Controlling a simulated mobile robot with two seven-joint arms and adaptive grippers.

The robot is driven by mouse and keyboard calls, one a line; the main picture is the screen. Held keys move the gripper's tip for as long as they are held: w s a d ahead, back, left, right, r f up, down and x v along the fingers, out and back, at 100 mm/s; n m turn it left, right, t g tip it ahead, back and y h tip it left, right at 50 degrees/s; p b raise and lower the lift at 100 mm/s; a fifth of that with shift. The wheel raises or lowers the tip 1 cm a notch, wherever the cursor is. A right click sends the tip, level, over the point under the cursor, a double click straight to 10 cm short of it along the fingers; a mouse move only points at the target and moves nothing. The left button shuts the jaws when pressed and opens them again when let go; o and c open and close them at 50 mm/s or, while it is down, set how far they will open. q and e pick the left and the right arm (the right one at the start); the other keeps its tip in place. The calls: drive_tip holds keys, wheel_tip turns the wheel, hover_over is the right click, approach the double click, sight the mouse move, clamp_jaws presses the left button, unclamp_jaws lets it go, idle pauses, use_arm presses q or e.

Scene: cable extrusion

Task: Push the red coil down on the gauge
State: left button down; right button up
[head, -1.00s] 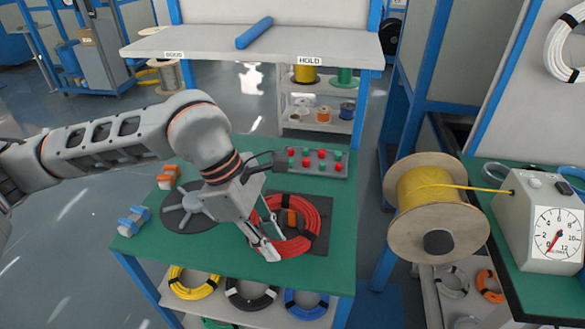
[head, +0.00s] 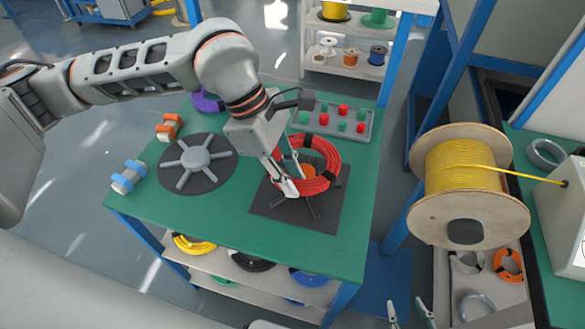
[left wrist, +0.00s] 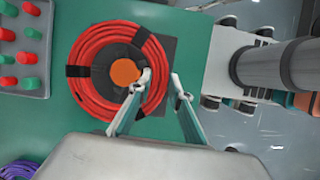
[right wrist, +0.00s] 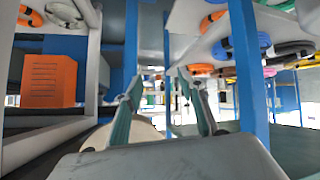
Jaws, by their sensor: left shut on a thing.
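The red coil (head: 331,178), bound with black ties, is in my left gripper (head: 291,178) on its near left side in the head view. It looks raised and tilted above a dark square plate (head: 335,215) with spokes and an orange centre, likely the gauge. The left wrist view shows the coil (left wrist: 84,95) around the orange centre (left wrist: 125,72). There one finger of my left gripper (left wrist: 162,84) is inside the ring and one outside. The exact gap below the coil is unclear. My right gripper (right wrist: 181,90) is open and empty, low in the head view (head: 410,312).
A round dark disc with grey spokes (head: 180,178) lies left of the plate. A button tray (head: 332,125) stands behind it. Orange (head: 168,128) and blue (head: 130,177) clamps sit at the left edge. A yellow cable reel (head: 462,165) stands to the right.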

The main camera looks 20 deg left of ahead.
use_arm(q)
drive_tip(key=shift+f, duration=0.8)
drive_tip(key=shift+f+b, duration=0.1)
drive_tip(key=shift+b, duration=0.2)
use_arm(e)
drive_tip(key=shift+w+d+r, duration=0.1)
drive_tip(key=shift+w+d, duration=0.1)
drive_tip(key=shift+w, duration=0.4)
use_arm(q)
drive_tip(key=shift+d, duration=0.1)
use_arm(e)
drive_tip(key=shift+s+f, duration=0.25)
drive_tip(key=shift+f, duration=0.05)
use_arm(q)
drive_tip(key=shift+f, duration=0.7)
drive_tip(key=shift+f+b, duration=0.75)
drive_tip(key=shift+f, duration=0.65)
use_arm(e)
drive_tip(key=f, duration=0.1)
drive_tip(key=s+f, duration=0.1)
drive_tip(key=shift+s+f, duration=0.15)
drive_tip(key=shift+f, duration=0.15)
